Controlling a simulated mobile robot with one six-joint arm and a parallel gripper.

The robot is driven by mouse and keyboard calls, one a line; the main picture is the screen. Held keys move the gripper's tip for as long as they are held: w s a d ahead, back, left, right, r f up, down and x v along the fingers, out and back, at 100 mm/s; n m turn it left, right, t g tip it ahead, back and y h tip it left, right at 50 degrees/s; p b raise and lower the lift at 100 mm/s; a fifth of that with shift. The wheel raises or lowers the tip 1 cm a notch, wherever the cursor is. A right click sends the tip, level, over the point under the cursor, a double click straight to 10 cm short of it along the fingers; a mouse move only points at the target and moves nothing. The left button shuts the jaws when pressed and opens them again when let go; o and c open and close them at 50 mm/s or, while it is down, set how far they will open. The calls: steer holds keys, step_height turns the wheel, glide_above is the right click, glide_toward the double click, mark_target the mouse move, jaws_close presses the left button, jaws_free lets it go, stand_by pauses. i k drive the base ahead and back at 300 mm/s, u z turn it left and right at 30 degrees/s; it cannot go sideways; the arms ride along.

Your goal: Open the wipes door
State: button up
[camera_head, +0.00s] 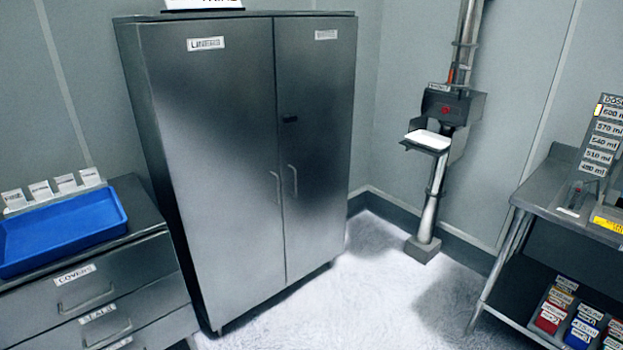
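A tall grey metal cabinet stands in the middle left with two doors, both shut. The left door (212,160) has a white label that seems to start with "LI". The right door (318,130) has a smaller white label (326,34), too blurred to read, so I cannot confirm that it is the wipes door. Each door has an upright bar handle near the centre seam: the left handle (276,187) and the right handle (293,180). My gripper is not in view.
A drawer unit (92,285) with a blue tray (124,222) stands close at the left. A pipe station with a white tray (428,140) is on the wall right of the cabinet. A metal table (545,190) stands at the right. The floor (360,290) before the cabinet is clear.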

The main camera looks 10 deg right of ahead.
mark_target(315, 57)
steer(key=i, duration=0.85)
steer(key=z, duration=0.05)
steer(key=k, duration=1.3)
steer(key=u, duration=0.05)
steer(key=i, duration=0.55)
steer(key=u, duration=0.4)
steer(key=i, duration=0.75)
steer(key=u, duration=0.35)
